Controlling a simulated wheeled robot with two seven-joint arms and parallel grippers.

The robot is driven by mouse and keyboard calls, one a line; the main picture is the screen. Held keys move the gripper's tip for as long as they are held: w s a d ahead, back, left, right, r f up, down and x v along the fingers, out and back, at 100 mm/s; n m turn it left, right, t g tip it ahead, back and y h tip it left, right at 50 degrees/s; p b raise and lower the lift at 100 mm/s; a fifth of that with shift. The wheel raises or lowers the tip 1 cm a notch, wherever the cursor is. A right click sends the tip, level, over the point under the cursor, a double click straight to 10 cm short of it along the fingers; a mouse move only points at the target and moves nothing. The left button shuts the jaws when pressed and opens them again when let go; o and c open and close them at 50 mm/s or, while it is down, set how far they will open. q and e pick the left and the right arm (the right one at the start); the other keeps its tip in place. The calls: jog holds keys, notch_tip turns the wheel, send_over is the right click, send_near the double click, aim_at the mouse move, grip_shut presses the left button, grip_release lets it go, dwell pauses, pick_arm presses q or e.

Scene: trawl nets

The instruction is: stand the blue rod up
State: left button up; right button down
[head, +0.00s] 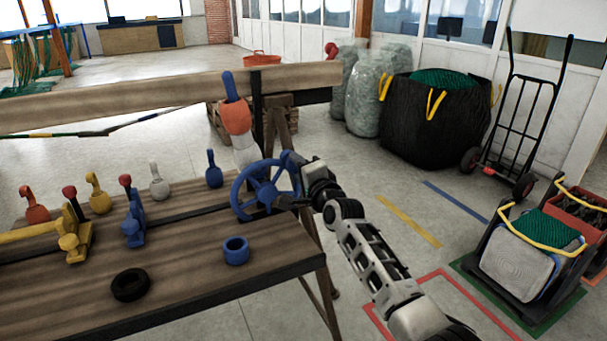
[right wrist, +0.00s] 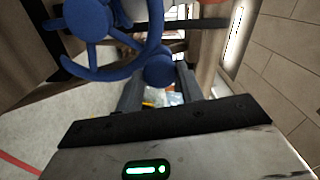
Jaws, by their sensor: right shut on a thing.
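A short blue rod (head: 230,86) sticks up from an orange-red piece (head: 236,118) above the bench's far right end. It leans a little to the left. Below the orange piece is a white part. A blue handwheel (head: 262,182) with spokes stands at the bench's right end, and it also fills the upper left of the right wrist view (right wrist: 92,18). My right gripper (head: 293,166) is at the wheel's right rim. Its fingers are shut on a round blue knob (right wrist: 159,70) at the wheel's rim. My left gripper is out of view.
The wooden bench (head: 200,290) holds a blue ring (head: 236,251), a black ring (head: 130,285) and several coloured handled pieces. A long beam (head: 150,96) crosses behind.

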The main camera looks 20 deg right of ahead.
jog(key=shift+w+d+f+m+b, duration=0.15)
jog(key=shift+d+f+m+b, duration=0.45)
jog(key=shift+d+m+b, duration=0.25)
jog(key=shift+m, duration=0.25)
jog(key=c, duration=0.9)
grip_release()
jog(key=shift+f, duration=0.1)
jog(key=s+d, duration=0.1)
jog(key=s, duration=0.4)
jog(key=s+d+p, duration=0.1)
jog(key=s, duration=0.4)
jog(key=s+d+p, duration=0.1)
jog(key=s, duration=0.4)
jog(key=shift+s, duration=0.35)
